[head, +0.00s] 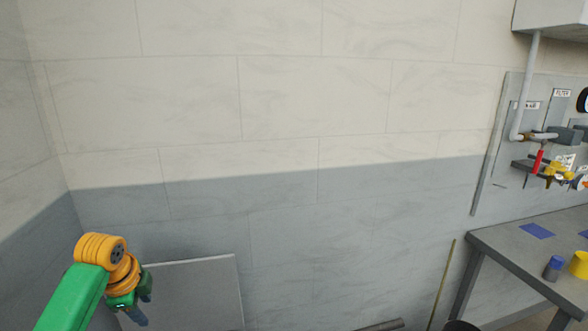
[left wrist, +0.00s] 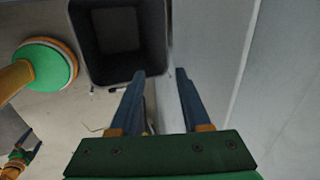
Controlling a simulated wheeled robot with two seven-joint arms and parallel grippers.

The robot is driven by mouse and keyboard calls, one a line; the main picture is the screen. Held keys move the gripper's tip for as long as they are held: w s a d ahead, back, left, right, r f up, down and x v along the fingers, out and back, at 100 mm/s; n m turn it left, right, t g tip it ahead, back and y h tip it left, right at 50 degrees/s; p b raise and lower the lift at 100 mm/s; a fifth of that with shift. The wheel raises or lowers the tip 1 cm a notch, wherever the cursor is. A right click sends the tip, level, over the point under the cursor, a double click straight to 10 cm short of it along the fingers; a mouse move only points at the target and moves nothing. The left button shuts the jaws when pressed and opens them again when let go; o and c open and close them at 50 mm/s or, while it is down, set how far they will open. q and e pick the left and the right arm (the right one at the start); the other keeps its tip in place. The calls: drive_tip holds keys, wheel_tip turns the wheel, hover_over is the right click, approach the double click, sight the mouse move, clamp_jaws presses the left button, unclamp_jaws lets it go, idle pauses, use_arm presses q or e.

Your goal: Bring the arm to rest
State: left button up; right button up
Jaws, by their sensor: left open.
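My left gripper (head: 139,313) hangs at the lower left of the head view, at the end of my green and orange arm, pointing down in front of the grey wall. In the left wrist view its two blue fingers (left wrist: 160,75) are spread apart, with nothing between them. It is away from the bench and touches nothing that I can see.
A dark open bin (left wrist: 80,62) stands on the floor beyond the fingertips. A grey panel (head: 195,290) is behind the arm. At right are a workbench (head: 505,245), a yellow cup (head: 579,264) and a wall board with a red lever (head: 538,160).

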use_arm(q)
drive_tip(key=s+d+f+n+h, duration=0.1)
drive_tip(key=s+d+f+n, duration=0.1)
drive_tip(key=s+d+f, duration=0.5)
drive_tip(key=s+d+f+n, duration=0.2)
drive_tip(key=s+d+f, duration=0.3)
drive_tip(key=f, duration=0.4)
drive_tip(key=s+d+n, duration=0.3)
drive_tip(key=s+n, duration=0.6)
drive_tip(key=s, duration=0.6)
wheel_tip(320, 180, down, 21)
drive_tip(key=s+g+b, duration=0.2)
drive_tip(key=s, duration=0.1)
drive_tip(key=s+a+f+b, duration=0.1)
drive_tip(key=s+a+f, duration=0.1)
drive_tip(key=s+f, duration=0.8)
drive_tip(key=shift+s+a+m+g, duration=0.3)
drive_tip(key=shift+s+g, duration=0.1)
drive_tip(key=shift+s, duration=0.2)
use_arm(e)
wheel_tip(320, 180, down, 4)
drive_tip(key=shift+w+r, duration=0.15)
drive_tip(key=shift+r, duration=0.1)
